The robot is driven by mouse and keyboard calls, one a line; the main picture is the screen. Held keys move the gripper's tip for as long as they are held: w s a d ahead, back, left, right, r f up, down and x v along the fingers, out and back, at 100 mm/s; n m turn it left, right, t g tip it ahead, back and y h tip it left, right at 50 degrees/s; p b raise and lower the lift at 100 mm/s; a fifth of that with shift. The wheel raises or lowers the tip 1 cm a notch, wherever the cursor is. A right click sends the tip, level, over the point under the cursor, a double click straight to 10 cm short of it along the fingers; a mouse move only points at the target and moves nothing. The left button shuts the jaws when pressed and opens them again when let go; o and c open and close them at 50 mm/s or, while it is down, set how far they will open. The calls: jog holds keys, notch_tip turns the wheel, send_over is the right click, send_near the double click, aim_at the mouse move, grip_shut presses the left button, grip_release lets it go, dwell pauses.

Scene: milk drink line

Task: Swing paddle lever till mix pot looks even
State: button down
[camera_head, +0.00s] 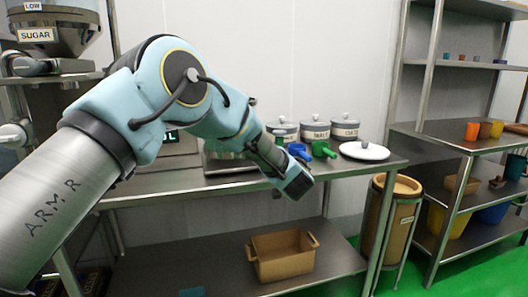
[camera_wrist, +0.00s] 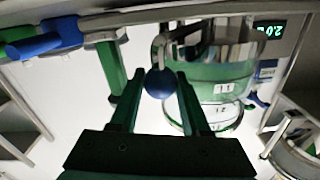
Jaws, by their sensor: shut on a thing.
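My gripper (camera_wrist: 160,76) is shut on the blue ball knob (camera_wrist: 160,84) of the paddle lever, in the wrist view. The knob sits between the two green fingertips. A clear pot (camera_wrist: 208,92) with a metal rim and handle-like bracket, taken as the mix pot, stands just right of the knob. It bears level marks, and its contents look pale green through the wall; I cannot tell how even they are. In the head view my arm hides the pot and knob, and its wrist end hangs over the steel bench (camera_head: 350,168).
Lidded grey canisters (camera_head: 315,131) stand along the wall, with a blue scoop (camera_head: 298,151) and a green scoop (camera_head: 322,149) in front. A white round lid (camera_head: 364,151) lies at right. A sugar hopper (camera_head: 55,30) hangs at left. A brown crate (camera_head: 283,256) sits on the lower shelf.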

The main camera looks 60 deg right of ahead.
jog(key=shift+c, duration=1.9)
grip_release()
jog(key=b+v, duration=0.1)
jog(key=v, duration=0.9)
jog(key=shift+s+a+b, duration=0.3)
jog(key=shift+b, duration=0.05)
